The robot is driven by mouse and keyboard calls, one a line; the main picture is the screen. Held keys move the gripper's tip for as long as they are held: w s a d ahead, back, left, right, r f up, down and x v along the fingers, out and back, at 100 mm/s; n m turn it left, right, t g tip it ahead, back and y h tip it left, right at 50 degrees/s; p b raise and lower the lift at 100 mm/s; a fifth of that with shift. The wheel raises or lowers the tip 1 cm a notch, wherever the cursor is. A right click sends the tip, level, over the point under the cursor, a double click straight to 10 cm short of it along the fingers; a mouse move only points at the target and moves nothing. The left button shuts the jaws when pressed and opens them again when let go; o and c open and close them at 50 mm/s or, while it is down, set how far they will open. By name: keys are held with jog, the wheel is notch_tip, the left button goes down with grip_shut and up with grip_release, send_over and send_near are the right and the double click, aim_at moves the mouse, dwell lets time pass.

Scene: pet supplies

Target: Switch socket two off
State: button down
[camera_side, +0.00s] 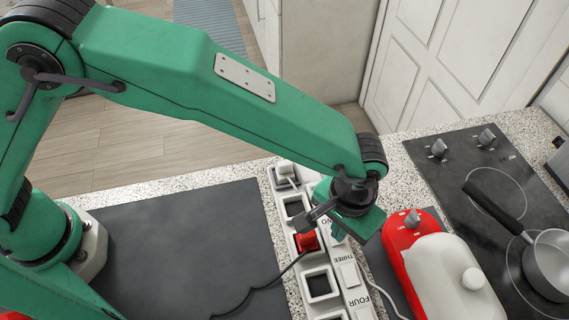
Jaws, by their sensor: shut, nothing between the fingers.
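The white socket strip (333,301) runs along the counter below my gripper, with labels THREE and FOUR readable. A partly covered label ending in "WO" shows near the red plug (306,242), which sits in a socket with a black cord. The rocker switch beside that plug is hidden behind my gripper. Another white rocker switch (349,274) shows between the labels THREE and FOUR. My gripper (338,234) is shut and empty, pointing down over the strip just right of the red plug. I cannot tell whether its tips touch the strip or a switch.
A red appliance with a white lid (443,272) stands close on the right. Beyond it are a black hob (478,160) and a saucepan (547,262). A dark mat (180,245) lies left of the strip.

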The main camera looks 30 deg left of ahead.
jog(key=shift+r, duration=2.95)
jog(key=w+a+r+t, duration=0.1)
jog(key=w+a+r, duration=0.1)
jog(key=a+r, duration=0.45)
jog(key=w+a+r+n+h, duration=0.1)
jog(key=a+r, duration=0.2)
jog(key=a, duration=0.6)
jog(key=w+a+r+t, duration=0.15)
jog(key=a+r, duration=0.25)
jog(key=a, duration=0.4)
jog(key=s+a+n+t, duration=0.1)
jog(key=s+a, duration=0.5)
jog(key=a, duration=0.4)
jog(key=s+a+r+n+t+y, duration=0.1)
jog(key=s+a+t, duration=0.1)
jog(key=s+a, duration=0.4)
jog(key=a, duration=0.4)
jog(key=shift+a, duration=0.35)
